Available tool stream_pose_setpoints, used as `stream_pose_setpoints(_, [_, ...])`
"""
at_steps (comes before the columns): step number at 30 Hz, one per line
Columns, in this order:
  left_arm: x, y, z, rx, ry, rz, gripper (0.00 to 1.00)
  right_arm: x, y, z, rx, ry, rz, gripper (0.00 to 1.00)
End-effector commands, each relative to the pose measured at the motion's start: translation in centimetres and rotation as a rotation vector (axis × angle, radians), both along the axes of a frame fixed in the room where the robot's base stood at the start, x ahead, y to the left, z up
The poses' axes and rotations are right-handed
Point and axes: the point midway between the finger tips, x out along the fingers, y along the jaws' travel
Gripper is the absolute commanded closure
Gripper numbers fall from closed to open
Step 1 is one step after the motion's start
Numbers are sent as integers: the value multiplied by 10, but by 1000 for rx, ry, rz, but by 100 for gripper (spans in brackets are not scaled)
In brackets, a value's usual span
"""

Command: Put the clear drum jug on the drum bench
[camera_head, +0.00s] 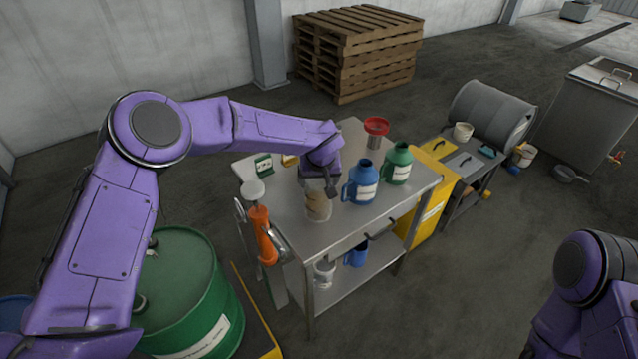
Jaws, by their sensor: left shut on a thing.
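The clear jug (318,209), see-through with something brown showing in it, is at the front left of the steel work table (290,218). My left gripper (331,190) points down at the jug's upper right edge and is shut on it. The exact grip is too small to make out. The jug seems to be upright, and I cannot tell whether it touches the table top. A low bench (466,162) with a grey top stands to the right, beside a grey drum (490,113) lying on its side. My right gripper is out of view.
A blue jug (362,184) stands close right of the gripper, with a green jug (397,164) and a red funnel (376,127) behind it. A yellow cabinet (430,212) stands between table and bench. A white tub (463,131) and small items occupy the bench.

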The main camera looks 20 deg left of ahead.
Motion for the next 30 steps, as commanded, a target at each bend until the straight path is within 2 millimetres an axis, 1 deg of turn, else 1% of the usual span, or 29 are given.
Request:
stream_pose_setpoints(1, [5, 2, -5, 2, 1, 1, 100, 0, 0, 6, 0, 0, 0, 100])
stream_pose_setpoints(3, [12, 4, -12, 0, -1, 1, 100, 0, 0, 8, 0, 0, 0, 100])
stream_pose_setpoints(9, [22, 7, -29, 1, -1, -1, 100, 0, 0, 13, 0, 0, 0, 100])
stream_pose_setpoints(12, [22, 7, -44, 2, 0, -1, 100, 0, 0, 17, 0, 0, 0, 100])
stream_pose_setpoints(15, [22, 7, -54, 0, -1, -1, 100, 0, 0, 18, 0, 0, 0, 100])
stream_pose_setpoints(21, [21, 7, -57, 0, -1, 0, 100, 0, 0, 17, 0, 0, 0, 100])
stream_pose_setpoints(22, [21, 7, -58, 0, 0, 0, 15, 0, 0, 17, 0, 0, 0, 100])
stream_pose_setpoints(23, [21, 7, -58, 0, 1, 0, 5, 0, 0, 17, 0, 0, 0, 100])
stream_pose_setpoints(24, [21, 7, -58, 0, 1, 0, 0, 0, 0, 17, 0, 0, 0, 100])
stream_pose_setpoints(30, [21, 7, -57, 0, 0, 0, 0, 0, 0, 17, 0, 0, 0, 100])
